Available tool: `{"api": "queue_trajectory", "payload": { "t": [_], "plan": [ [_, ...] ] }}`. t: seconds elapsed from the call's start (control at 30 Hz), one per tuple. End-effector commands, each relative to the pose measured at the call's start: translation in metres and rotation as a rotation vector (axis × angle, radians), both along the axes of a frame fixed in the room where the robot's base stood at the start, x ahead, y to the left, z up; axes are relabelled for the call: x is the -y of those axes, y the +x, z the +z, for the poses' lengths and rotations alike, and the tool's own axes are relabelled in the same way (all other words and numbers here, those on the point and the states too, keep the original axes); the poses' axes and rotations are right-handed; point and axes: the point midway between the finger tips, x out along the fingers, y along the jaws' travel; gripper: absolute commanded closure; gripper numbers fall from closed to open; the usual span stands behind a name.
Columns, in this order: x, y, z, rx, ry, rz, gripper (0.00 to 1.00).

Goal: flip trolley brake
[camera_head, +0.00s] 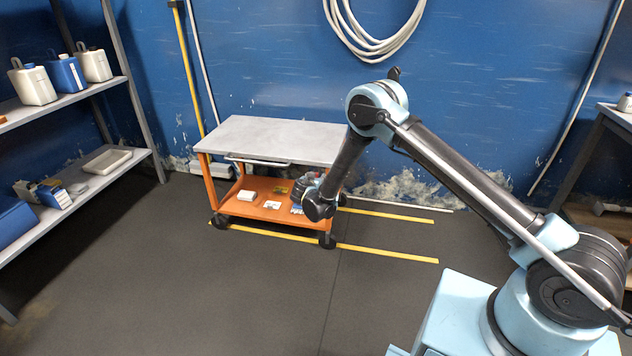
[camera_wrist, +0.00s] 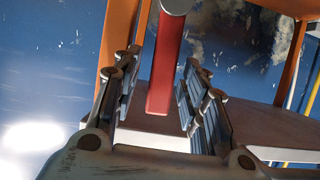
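The trolley (camera_head: 285,135) has a grey top, an orange frame, an orange lower shelf and dark wheels. It stands against the blue wall. My gripper (camera_head: 303,188) is at the trolley's right part, below the top, partly hidden by my wrist. In the wrist view my gripper (camera_wrist: 165,95) is open, with a finger on each side of a red bar (camera_wrist: 165,65) that has a grey rounded end. Gaps show between the bar and both fingers. The bar looks like the brake lever; it cannot be made out in the head view. An orange trolley post (camera_wrist: 118,35) shows behind.
Small boxes, including a white one (camera_head: 247,195), lie on the lower shelf. Yellow floor lines (camera_head: 385,253) run beside the trolley. A shelf rack (camera_head: 85,190) with jugs stands left, a bench (camera_head: 605,140) right. The dark floor in front of the trolley is clear.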

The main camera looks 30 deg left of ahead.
Motion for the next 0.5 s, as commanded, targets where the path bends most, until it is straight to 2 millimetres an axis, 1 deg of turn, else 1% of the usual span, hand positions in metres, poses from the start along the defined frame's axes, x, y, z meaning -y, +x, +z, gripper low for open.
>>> {"api": "queue_trajectory", "payload": {
  "t": [0.17, 0.5],
  "plan": [
    [0.004, -0.011, 0.005, 0.0, -0.001, 0.0, 0.6],
    [0.016, -0.052, 0.022, 0.0, 0.001, 0.003, 0.6]
  ]
}}
